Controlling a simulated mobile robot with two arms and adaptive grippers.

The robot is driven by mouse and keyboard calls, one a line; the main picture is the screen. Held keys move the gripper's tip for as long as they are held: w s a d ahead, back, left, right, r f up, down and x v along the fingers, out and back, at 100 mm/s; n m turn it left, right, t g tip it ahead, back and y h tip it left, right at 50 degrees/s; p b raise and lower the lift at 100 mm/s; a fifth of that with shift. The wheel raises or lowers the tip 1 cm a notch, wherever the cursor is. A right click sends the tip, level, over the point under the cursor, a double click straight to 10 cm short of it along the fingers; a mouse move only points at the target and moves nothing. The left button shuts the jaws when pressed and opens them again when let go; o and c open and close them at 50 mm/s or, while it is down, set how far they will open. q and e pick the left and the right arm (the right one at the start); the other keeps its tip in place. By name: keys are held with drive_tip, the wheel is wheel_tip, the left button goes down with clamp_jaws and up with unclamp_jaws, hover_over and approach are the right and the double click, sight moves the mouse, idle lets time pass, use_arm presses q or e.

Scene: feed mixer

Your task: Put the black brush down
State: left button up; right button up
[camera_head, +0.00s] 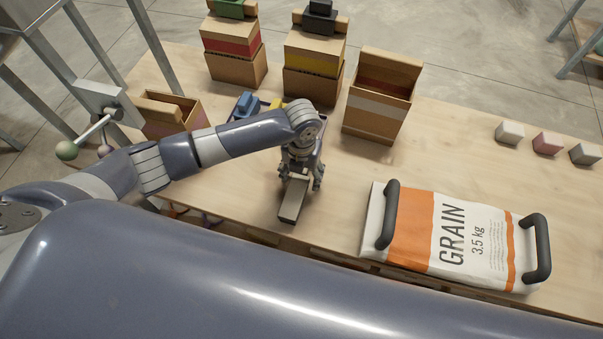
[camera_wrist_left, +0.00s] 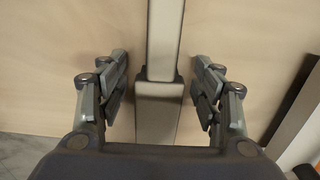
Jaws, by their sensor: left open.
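My left gripper (camera_head: 300,180) points down at the table, left of the grain bag. A long, pale beige piece with a dark collar lies under it, likely the handle of the black brush (camera_head: 291,203). In the left wrist view this piece (camera_wrist_left: 158,115) runs between my open fingers (camera_wrist_left: 160,88), with a visible gap on each side. It looks to rest on the wooden table. The gripper hides part of it in the head view, and I cannot make out bristles. My right gripper is not in view.
A grain bag (camera_head: 455,235) with dark handles lies right of the gripper. An open cardboard box (camera_head: 375,115) stands behind. Blue (camera_head: 245,104) and yellow (camera_head: 274,104) items sit behind my arm. Small blocks (camera_head: 546,143) stand at the right. The table between is clear.

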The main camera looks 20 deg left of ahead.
sight(301, 176)
use_arm(q)
wheel_tip(301, 176, up, 12)
drive_tip(key=b, duration=0.1)
drive_tip(key=shift+b, duration=0.35)
drive_tip(key=shift+s, duration=0.1)
idle(0.3)
